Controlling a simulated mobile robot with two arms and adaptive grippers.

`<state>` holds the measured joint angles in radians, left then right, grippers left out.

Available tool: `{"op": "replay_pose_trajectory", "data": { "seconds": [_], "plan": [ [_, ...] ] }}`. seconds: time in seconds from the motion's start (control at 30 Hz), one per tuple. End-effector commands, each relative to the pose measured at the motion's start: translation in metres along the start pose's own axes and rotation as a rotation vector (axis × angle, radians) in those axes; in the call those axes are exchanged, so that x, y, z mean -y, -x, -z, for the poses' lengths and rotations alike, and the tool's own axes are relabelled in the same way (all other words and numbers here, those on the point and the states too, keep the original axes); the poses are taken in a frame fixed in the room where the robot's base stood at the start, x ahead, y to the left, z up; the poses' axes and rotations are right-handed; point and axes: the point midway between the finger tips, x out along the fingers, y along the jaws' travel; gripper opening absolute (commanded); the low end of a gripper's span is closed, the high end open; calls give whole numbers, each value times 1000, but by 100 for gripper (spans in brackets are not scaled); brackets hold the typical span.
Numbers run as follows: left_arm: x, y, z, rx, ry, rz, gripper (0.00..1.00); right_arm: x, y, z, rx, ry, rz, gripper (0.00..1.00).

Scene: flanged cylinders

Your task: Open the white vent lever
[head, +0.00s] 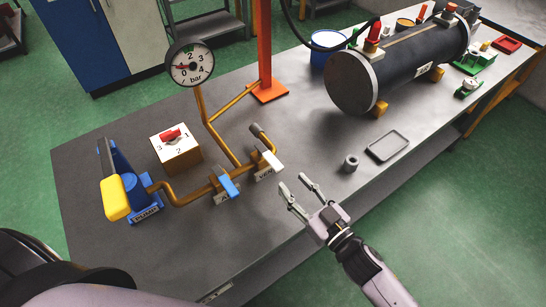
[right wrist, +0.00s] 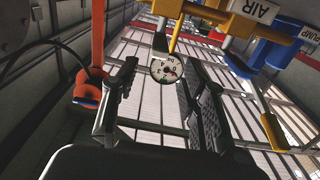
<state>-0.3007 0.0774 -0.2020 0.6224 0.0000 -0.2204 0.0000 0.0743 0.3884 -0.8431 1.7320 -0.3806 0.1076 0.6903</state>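The white vent lever (head: 270,165) sits on the yellow pipe, at the right end of the low pipe run near the bench's front edge in the head view. A blue lever (head: 228,186) is on the same pipe to its left. My right gripper (head: 295,182) is open and empty, just right of the white lever and apart from it. My left gripper is not in view.
A pressure gauge (head: 189,64) stands on the pipe behind the levers. A yellow-handled blue pump (head: 117,193) and a selector box (head: 176,150) are left. An orange post (head: 265,50) rises behind. A grey ring (head: 351,163), tray (head: 388,146) and dark cylinder (head: 400,65) are right.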

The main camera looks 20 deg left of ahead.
Motion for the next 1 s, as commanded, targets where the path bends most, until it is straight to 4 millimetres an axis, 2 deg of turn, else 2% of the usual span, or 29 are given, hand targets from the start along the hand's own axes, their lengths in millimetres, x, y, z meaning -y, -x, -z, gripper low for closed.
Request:
{"op": "replay_pose_trajectory", "data": {
  "seconds": [0.03, 0.2, 0.43, 0.63, 0.93, 1.0],
  "plan": [
    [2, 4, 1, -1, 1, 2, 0, 0, -13, 4, -2, -1, 0, 40],
    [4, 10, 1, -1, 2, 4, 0, 0, -50, 3, -1, 0, 0, 40],
    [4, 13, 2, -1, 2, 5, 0, 0, -86, 1, 0, -2, -1, 40],
    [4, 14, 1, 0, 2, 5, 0, 0, -99, 0, 1, 0, -1, 40],
    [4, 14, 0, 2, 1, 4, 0, -1, -101, 0, 1, 0, -2, 40],
    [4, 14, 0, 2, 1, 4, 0, 0, -101, 0, 1, 0, -2, 35]
  ]
}}
